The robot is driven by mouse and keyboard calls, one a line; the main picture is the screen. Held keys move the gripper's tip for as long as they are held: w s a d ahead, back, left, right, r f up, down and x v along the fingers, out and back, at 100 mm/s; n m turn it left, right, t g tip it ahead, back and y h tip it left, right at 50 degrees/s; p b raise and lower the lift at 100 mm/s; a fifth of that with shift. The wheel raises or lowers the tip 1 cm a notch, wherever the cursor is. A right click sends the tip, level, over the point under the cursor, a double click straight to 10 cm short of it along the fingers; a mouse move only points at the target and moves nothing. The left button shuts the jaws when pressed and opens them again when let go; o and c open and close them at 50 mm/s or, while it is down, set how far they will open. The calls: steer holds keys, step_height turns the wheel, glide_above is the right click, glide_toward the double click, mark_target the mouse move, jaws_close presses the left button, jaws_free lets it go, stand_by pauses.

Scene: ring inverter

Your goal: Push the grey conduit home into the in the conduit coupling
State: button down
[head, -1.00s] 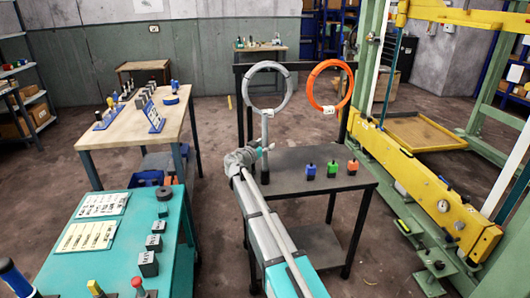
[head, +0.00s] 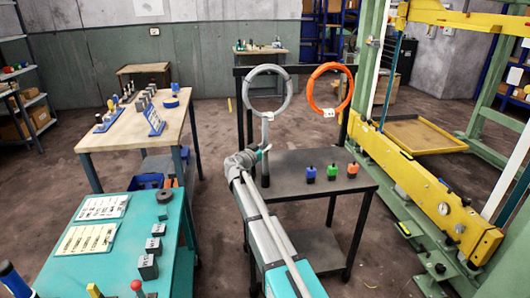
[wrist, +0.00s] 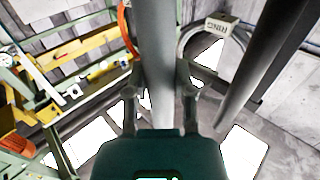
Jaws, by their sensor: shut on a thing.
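The grey conduit (head: 265,134) stands upright at the left side of the dark table, directly below the grey ring (head: 268,88). A short dark piece, apparently the coupling (head: 265,181), is at its foot on the tabletop. My gripper (head: 264,151) is shut around the conduit's middle. In the wrist view the conduit (wrist: 157,45) runs between both fingers (wrist: 160,98). The wrist view does not show the conduit's lower end, so I cannot tell how deep it sits in the coupling.
An orange ring (head: 329,88) hangs right of the grey one. Blue (head: 311,174), green (head: 333,171) and orange (head: 353,168) small blocks stand on the dark table (head: 292,185). A dark upright (wrist: 263,60) is right of the conduit in the wrist view. A yellow beam (head: 420,185) lies right.

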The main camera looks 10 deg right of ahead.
mark_target(263, 125)
steer(key=shift+r, duration=0.1)
step_height(263, 125, up, 10)
steer(key=p, duration=1)
stand_by(1.3)
